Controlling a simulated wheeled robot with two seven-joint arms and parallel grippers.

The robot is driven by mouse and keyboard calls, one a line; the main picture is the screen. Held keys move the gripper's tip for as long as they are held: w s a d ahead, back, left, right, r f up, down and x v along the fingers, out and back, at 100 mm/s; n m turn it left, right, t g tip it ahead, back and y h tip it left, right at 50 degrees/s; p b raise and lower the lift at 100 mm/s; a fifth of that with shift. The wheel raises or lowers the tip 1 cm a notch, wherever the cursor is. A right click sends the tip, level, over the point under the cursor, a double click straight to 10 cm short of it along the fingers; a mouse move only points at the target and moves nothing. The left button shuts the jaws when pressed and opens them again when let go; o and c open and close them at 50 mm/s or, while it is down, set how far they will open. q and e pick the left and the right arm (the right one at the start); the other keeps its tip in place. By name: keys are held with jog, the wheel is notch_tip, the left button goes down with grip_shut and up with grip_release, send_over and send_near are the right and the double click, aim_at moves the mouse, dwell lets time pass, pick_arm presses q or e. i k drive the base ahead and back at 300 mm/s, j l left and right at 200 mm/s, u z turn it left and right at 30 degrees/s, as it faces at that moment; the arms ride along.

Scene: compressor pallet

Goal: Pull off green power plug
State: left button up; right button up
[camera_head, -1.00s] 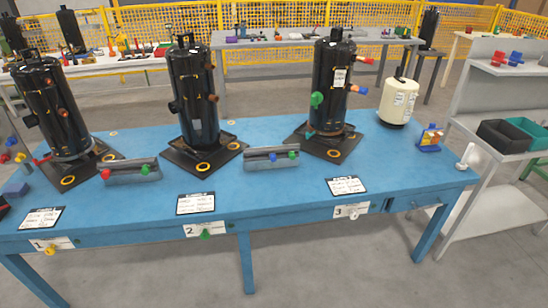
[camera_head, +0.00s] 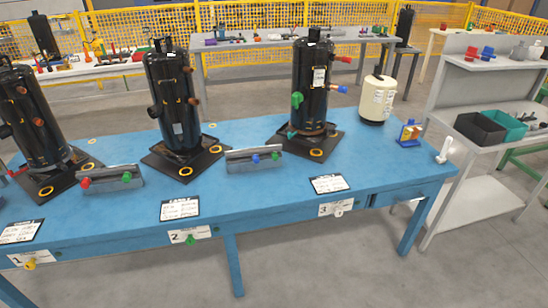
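A green plug (camera_head: 297,100) sits on the left side of the black compressor (camera_head: 310,80) at the right of the blue table. This compressor also has a red plug (camera_head: 343,59) and a blue plug (camera_head: 340,89) sticking out to the right. It stands upright on a dark base plate (camera_head: 318,152). More green pieces show on the grey holders, one on the left holder (camera_head: 127,177) and one on the middle holder (camera_head: 276,156). Neither of my grippers is in view.
Two more black compressors (camera_head: 172,100) (camera_head: 32,120) stand to the left on the blue table (camera_head: 250,198). A cream tank (camera_head: 377,100) and a small blue-yellow item (camera_head: 409,133) are at the right. A grey shelf (camera_head: 470,105) with bins stands beyond the right end. The table front is mostly clear.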

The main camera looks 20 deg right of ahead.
aim_at(297, 98)
jog(key=i+l+z, duration=0.1)
jog(key=l, duration=0.35)
jog(key=i+l+z, duration=0.15)
jog(key=l, duration=0.25)
jog(key=i+l+z, duration=0.1)
jog(key=l, duration=0.3)
jog(key=i+l+z, duration=0.1)
jog(key=l, duration=0.3)
jog(key=i+l+z, duration=0.25)
jog(key=i+l, duration=0.2)
jog(key=l, duration=0.25)
